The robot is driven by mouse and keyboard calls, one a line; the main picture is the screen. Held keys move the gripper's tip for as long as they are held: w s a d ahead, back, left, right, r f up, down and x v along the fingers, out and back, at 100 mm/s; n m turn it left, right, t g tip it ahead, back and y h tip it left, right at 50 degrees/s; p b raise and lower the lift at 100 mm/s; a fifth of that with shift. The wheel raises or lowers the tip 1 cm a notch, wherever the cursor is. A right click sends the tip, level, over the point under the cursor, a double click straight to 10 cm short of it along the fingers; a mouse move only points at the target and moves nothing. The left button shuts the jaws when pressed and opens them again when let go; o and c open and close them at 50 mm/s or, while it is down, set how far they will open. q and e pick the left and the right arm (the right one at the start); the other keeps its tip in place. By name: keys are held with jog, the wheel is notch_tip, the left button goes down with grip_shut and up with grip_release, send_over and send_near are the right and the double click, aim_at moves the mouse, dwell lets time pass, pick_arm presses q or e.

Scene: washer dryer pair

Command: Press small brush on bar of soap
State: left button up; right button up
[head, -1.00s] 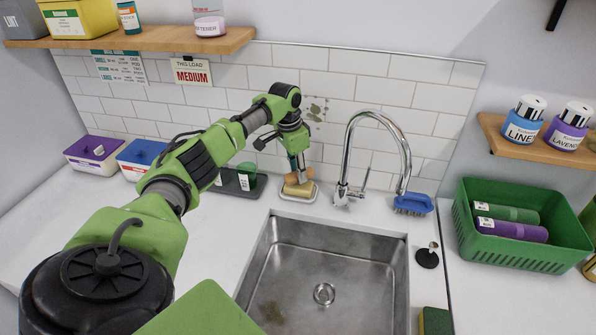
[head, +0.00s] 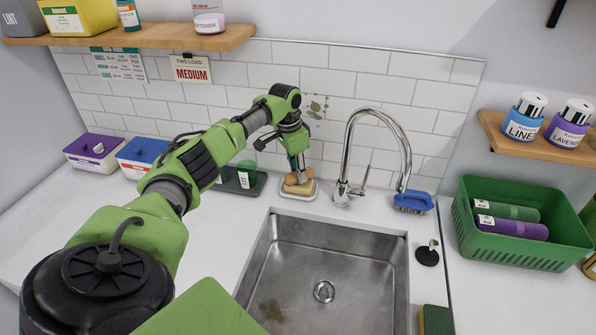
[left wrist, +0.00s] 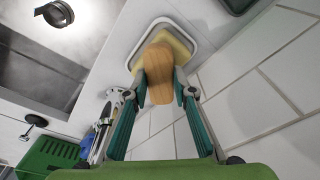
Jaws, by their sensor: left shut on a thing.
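The bar of soap (head: 299,188) is pale yellow and sits in a small white dish (head: 313,190) on the counter behind the sink. My left gripper (head: 298,174) is directly above it, pointing down, shut on the small wooden brush (head: 291,179). In the left wrist view the brush's wooden body (left wrist: 160,70) is between the two fingertips, over the yellow soap (left wrist: 181,46). The brush appears to touch the soap's top; its bristles are hidden. My right gripper is in neither view.
The faucet (head: 345,190) stands just right of the soap dish. The steel sink (head: 330,265) is in front. A blue brush (head: 412,201) and a green basket (head: 515,250) are to the right. A dark tray with a green cup (head: 246,174) is left of the dish.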

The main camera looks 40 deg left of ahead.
pick_arm(q)
jog(key=shift+s+f+p, duration=0.1)
jog(key=shift+f+p, duration=0.05)
jog(key=shift+p, duration=0.2)
dwell(1.4)
notch_tip(320, 180, up, 7)
jog(key=p, duration=0.7)
dwell(0.5)
dwell(0.4)
